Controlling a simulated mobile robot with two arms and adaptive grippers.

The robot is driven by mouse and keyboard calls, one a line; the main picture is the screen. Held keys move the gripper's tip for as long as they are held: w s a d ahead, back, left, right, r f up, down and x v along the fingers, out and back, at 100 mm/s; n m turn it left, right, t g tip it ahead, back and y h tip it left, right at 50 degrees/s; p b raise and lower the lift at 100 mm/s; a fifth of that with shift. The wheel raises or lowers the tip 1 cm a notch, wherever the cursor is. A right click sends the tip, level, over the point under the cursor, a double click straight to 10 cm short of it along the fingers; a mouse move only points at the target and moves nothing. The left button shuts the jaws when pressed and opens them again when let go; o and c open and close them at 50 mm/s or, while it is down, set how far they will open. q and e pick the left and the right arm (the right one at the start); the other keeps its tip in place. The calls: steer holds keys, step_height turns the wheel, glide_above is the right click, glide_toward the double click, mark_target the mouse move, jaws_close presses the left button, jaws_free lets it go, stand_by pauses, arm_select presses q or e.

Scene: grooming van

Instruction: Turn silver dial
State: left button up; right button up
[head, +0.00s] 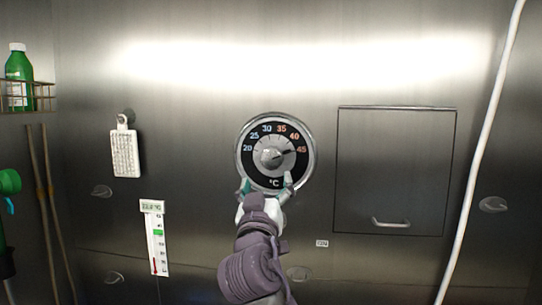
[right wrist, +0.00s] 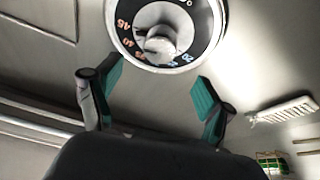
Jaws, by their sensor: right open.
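The silver dial (head: 270,158) is a round knob at the centre of a black temperature scale with a silver rim, on the steel wall. Its dark pointer is near 45. In the right wrist view the silver dial (right wrist: 160,44) shows upside down at the top. My right gripper (head: 266,186) is just below the dial, its fingertips near the lower rim. In the right wrist view my right gripper (right wrist: 158,84) has its green-padded fingers wide apart with nothing between them, short of the knob. My left gripper is not in view.
A steel door with a handle (head: 391,222) is right of the dial, and a white hose (head: 480,160) hangs farther right. A white hanging block (head: 125,153) and a thermometer strip (head: 155,238) are to the left. A green bottle (head: 19,77) stands in a wire rack.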

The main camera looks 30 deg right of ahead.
mark_target(271, 161)
steer(key=p+x, duration=0.3)
steer(key=x, duration=0.5)
steer(key=shift+w+d+r, duration=0.2)
steer(key=shift+d, duration=0.05)
steer(key=shift+w+d+r+p, duration=0.1)
steer(key=shift+w+d+p, duration=0.3)
steer(key=shift+w, duration=0.2)
steer(key=shift+c, duration=0.2)
steer(key=c, duration=1.1)
